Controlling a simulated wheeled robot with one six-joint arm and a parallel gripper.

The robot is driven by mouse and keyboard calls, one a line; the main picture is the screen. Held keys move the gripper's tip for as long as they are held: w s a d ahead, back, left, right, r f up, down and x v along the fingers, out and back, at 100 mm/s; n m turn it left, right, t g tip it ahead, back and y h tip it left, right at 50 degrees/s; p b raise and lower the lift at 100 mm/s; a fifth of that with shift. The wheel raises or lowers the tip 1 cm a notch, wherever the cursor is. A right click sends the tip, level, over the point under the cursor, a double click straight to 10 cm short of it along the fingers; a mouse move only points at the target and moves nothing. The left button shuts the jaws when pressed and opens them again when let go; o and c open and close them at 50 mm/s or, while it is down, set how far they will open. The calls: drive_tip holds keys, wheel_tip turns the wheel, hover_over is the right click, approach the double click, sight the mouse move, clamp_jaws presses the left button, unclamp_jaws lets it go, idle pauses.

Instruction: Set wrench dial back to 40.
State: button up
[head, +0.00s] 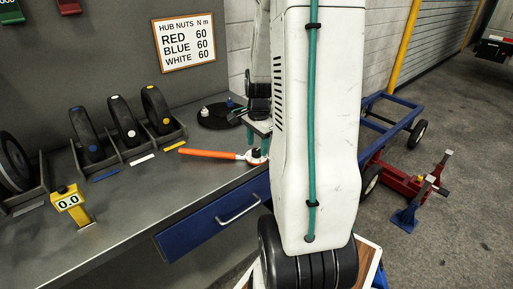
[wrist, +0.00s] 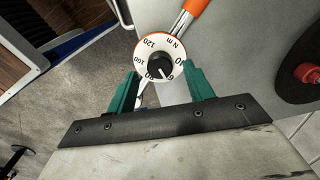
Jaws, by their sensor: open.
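The torque wrench has an orange handle (head: 207,153) and lies at the bench's right end, its head with the dial (head: 257,157) near the front edge. In the wrist view the dial (wrist: 146,55) has a white face, an orange rim and a black knob (wrist: 160,61). My arm covers much of the head view.
A dark round tray (head: 215,118) with small items sits behind the wrench. Wheels in grey racks (head: 110,160) and a yellow gauge reading 0.0 (head: 72,205) stand left. A sign (head: 184,42) lists red, blue and white as 60. The bench's front middle is clear.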

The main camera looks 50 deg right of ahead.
drive_tip(key=shift+f, duration=1)
drive_tip(key=c, duration=1)
drive_tip(key=shift+n, duration=0.4)
drive_tip(key=n, duration=0.5)
drive_tip(key=shift+n, duration=0.4)
drive_tip(key=n, duration=0.5)
drive_tip(key=shift+n, duration=0.3)
drive_tip(key=o, duration=1)
